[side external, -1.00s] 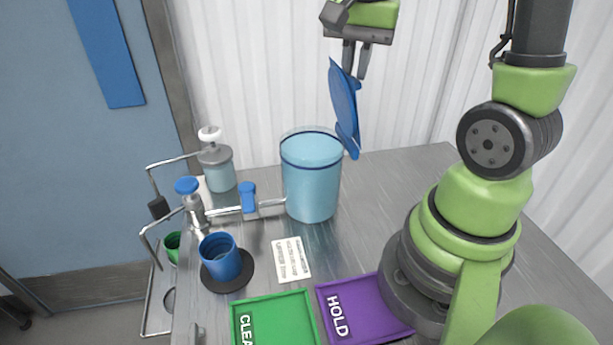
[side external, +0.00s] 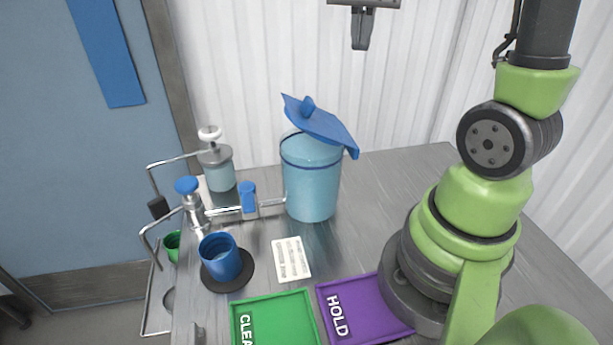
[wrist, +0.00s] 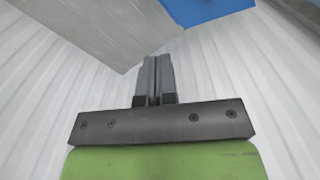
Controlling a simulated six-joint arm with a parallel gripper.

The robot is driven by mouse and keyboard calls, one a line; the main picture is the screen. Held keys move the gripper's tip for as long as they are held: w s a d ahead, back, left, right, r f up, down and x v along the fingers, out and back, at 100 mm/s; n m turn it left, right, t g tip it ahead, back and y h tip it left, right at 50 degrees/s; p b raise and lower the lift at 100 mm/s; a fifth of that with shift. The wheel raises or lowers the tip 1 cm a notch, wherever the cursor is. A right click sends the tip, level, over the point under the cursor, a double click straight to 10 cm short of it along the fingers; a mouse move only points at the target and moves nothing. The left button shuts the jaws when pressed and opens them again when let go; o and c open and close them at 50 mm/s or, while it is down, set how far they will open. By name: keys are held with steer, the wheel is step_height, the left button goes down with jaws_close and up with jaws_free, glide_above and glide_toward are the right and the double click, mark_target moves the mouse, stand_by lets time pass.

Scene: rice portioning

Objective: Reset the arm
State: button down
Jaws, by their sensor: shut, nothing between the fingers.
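My gripper (side external: 361,46) is shut and empty, high above the table at the top of the side view. Its closed fingers (wrist: 153,75) also show in the wrist view. A blue lid (side external: 321,123) with a knob is tilted at the top of the light-blue canister (side external: 311,190), its right side hanging lower past the rim. The gripper is above the lid and apart from it. Part of a blue surface (wrist: 208,8), likely the lid, shows at the top of the wrist view.
A blue cup (side external: 220,258) stands on a dark round pad. A green tray (side external: 275,325) and a purple HOLD tray (side external: 365,308) lie in front. The table right of the canister is clear.

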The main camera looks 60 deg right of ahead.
steer(key=shift+r, duration=0.6)
steer(key=s+a+n+t+y, duration=0.1)
steer(key=s+a+n+t, duration=0.2)
steer(key=a+n, duration=0.2)
steer(key=s+a+n+t+y, duration=0.1)
steer(key=s+a+n+t, duration=0.2)
steer(key=a+n, duration=0.3)
steer(key=shift+s+a+r+t, duration=0.25)
steer(key=shift+a+t, duration=0.35)
steer(key=shift+a, duration=0.5)
